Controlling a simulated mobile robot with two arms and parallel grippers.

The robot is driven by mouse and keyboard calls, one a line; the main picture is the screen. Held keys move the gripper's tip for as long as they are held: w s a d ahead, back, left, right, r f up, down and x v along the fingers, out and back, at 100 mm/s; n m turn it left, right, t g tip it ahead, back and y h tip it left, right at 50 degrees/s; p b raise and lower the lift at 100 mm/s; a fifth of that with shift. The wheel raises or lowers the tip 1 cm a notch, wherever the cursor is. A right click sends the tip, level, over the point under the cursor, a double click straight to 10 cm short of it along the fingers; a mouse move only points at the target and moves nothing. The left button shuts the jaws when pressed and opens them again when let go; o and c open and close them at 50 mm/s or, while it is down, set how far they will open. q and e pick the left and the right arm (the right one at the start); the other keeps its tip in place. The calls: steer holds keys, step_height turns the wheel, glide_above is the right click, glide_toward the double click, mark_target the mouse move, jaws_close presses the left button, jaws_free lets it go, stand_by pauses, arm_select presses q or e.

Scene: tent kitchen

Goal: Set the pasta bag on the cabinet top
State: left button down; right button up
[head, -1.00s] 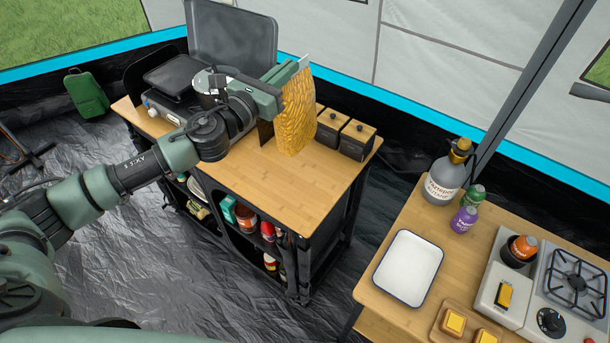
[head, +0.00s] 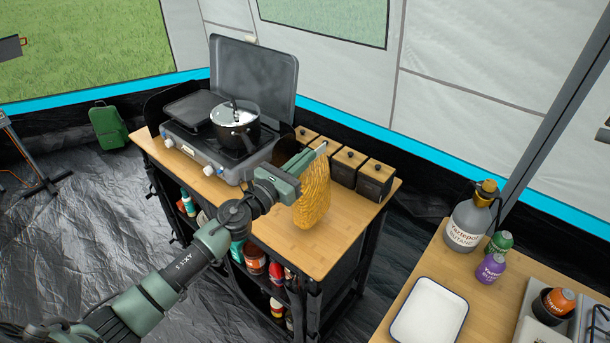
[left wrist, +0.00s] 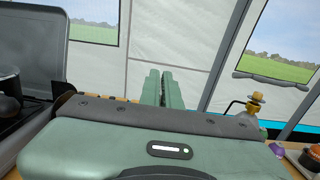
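The pasta bag (head: 314,195) is yellow-orange and hangs upright over the right part of the wooden cabinet top (head: 270,232). My left gripper (head: 316,154) is shut on the bag's upper edge. The bag's bottom is at or just above the wood; I cannot tell whether it touches. In the left wrist view the gripper's fingers (left wrist: 164,88) are close together, and the bag is hidden there. My right gripper is not in view.
A stove (head: 205,150) with a lidded pot (head: 236,122) stands on the cabinet's left part. Several dark wooden-lidded canisters (head: 375,180) line the back edge. The front right of the top is clear. Another table with a white tray (head: 430,312) and bottles stands at right.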

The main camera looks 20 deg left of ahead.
mark_target(312, 187)
arm_select(q)
steer(key=shift+f+b, duration=0.75)
steer(key=shift+f, duration=0.85)
steer(key=c, duration=2.1)
jaws_free()
steer(key=shift+f, duration=0.25)
steer(key=o, duration=0.5)
steer(key=shift+c, duration=0.2)
steer(key=shift+r, duration=0.15)
